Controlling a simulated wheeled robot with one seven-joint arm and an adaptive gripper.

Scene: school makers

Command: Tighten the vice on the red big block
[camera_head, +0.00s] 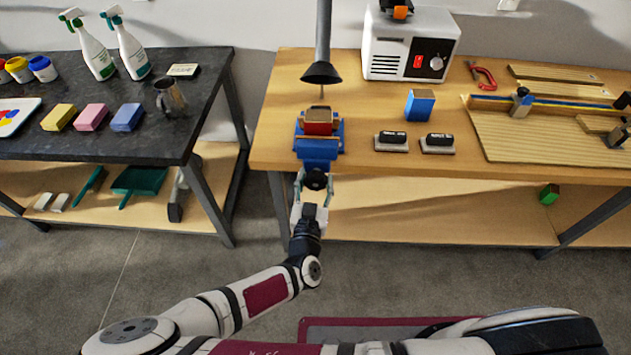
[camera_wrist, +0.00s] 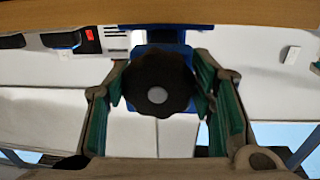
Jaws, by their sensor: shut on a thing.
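The blue vice (camera_head: 318,150) stands at the front edge of the wooden bench. The red big block (camera_head: 318,121) sits between its jaws; from this angle I cannot tell how firmly it is clamped. The vice's round black knob (camera_head: 315,180) faces me, below the bench top's front edge. My gripper (camera_head: 314,188) is at the knob, with a finger on each side. In the wrist view the dark knob (camera_wrist: 158,82) fills the space between the green-padded fingers, and the blue vice body shows behind it. The block is hidden in the wrist view.
A black funnel-shaped nozzle (camera_head: 321,73) hangs just above and behind the vice. A blue block (camera_head: 420,105) and two black-topped erasers (camera_head: 391,141) lie to the right. The dark table (camera_head: 150,152) stands to the left, with a floor gap between.

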